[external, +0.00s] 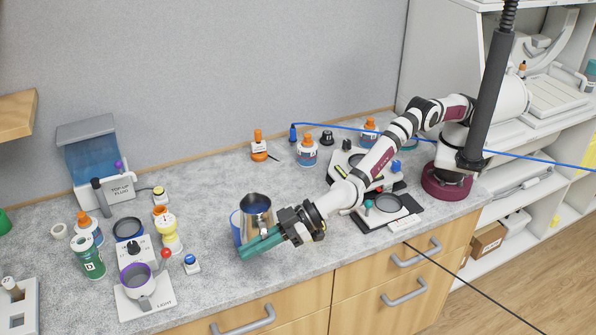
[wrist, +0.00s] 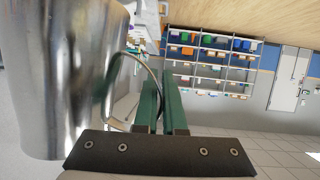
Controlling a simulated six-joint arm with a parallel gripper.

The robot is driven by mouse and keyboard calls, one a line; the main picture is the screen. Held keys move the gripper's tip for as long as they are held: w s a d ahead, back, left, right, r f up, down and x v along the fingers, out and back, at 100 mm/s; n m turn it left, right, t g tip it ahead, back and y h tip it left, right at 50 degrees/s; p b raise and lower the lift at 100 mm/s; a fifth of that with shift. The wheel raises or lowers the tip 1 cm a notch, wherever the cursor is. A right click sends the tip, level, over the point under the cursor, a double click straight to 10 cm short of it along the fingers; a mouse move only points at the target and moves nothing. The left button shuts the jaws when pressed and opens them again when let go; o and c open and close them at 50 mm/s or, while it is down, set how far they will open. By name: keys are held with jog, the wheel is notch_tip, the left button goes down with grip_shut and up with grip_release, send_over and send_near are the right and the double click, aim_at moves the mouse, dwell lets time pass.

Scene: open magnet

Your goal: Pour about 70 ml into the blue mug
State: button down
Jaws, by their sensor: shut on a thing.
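A shiny metal jug (external: 257,204) is at the front middle of the counter in the external view. Its silver side (wrist: 60,75) fills the left of the wrist view, and its thin handle runs to my green fingers. My gripper (external: 262,244) is shut on the jug's handle; its fingers also show in the wrist view (wrist: 161,106). The blue mug (external: 238,228) shows just left of and behind the jug, partly hidden by the jug and my fingers. The jug's mouth shows from above; I cannot tell any liquid, pouring stream, or the mug's inside.
To the left stand a white device with a purple-rimmed cup (external: 140,280), a green canister (external: 88,257), a yellow bottle (external: 168,232) and a small blue-knobbed block (external: 191,263). An orange-capped bottle (external: 307,151) stands behind. The counter between the mug and back wall is mostly clear.

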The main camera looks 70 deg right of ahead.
notch_tip(320, 180, down, 14)
jog(key=shift+f, duration=0.2)
jog(key=shift+s+a, duration=0.1)
notch_tip(320, 180, up, 5)
jog(key=shift+t, duration=0.3)
jog(key=f, duration=0.5)
jog(key=shift+w+a, duration=0.25)
jog(key=shift+w, duration=0.15)
